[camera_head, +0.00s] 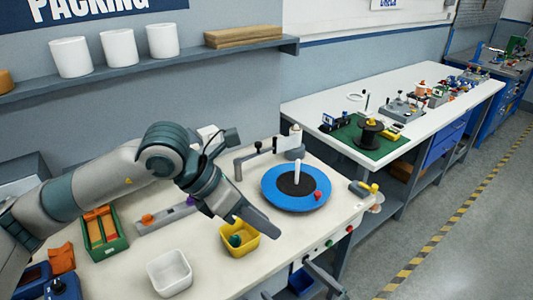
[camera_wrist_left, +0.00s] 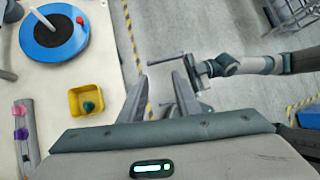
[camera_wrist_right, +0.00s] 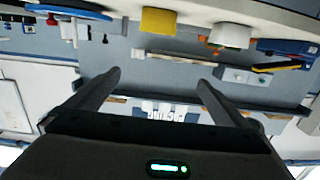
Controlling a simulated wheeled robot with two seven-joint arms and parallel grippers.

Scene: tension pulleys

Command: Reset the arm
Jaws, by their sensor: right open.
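My left gripper (camera_head: 258,222) hangs over the bench's front part, beside the yellow bin. In the left wrist view its fingers (camera_wrist_left: 160,78) are apart with nothing between them, over the floor past the bench edge. My right gripper (camera_head: 298,284) is low in front of the bench. It also shows in the left wrist view (camera_wrist_left: 192,80). In the right wrist view its fingers (camera_wrist_right: 160,76) are spread and empty, below the bench edge. A blue disc (camera_head: 280,202) with a black centre and white post lies on the bench. The yellow bin (camera_head: 238,249) holds a dark green part.
A white bin (camera_head: 169,281), a green tray with orange parts (camera_head: 118,242) and a strip with a purple part (camera_head: 155,217) are on the bench (camera_head: 120,280). A second table (camera_head: 420,85) bears several devices. A shelf (camera_head: 150,62) with white tubs is on the wall.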

